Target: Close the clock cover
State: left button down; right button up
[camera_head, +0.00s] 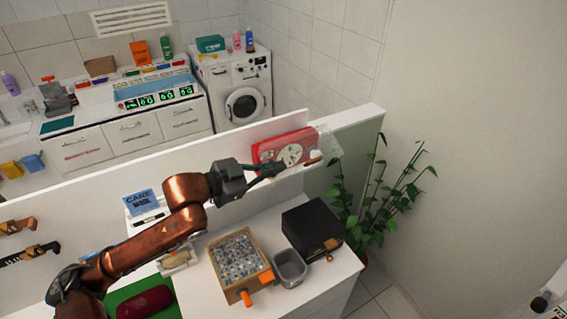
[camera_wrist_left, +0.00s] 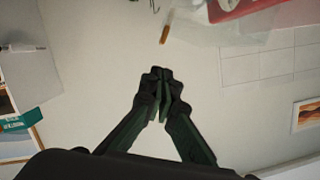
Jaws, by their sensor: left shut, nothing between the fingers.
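The clock (camera_head: 285,148) is a red box with a pale face, standing at the top of the white partition in the head view. Its clear cover (camera_head: 329,144) stands swung out to the right, with a small orange-brown handle (camera_head: 313,161) at its lower edge. In the wrist view the red clock (camera_wrist_left: 232,8) shows at the top right, and the handle (camera_wrist_left: 164,35) hangs just beyond my fingertips. My left gripper (camera_head: 279,167) is shut and empty, in front of the clock's lower part and left of the handle. Its closed fingers also show in the wrist view (camera_wrist_left: 161,78). My right gripper is not in view.
Below my arm, the white counter holds a wooden tray of small pieces (camera_head: 213,258), a grey bin (camera_head: 291,267) and a black box (camera_head: 313,228). A plant (camera_head: 378,205) stands right of the partition. A washing machine (camera_head: 232,85) stands behind.

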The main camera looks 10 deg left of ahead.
aim_at(306, 165)
pick_arm(q)
jog(key=x, duration=0.3)
jog(key=f+p+x, duration=0.1)
jog(key=x, duration=0.2)
jog(key=f+p+x, duration=0.1)
jog(key=x, duration=0.2)
jog(key=shift+a, duration=0.4)
jog(key=shift+w+a+f, duration=0.15)
jog(key=shift+f, duration=0.1)
jog(key=shift+w+a+f, duration=0.15)
jog(key=shift+f, duration=0.3)
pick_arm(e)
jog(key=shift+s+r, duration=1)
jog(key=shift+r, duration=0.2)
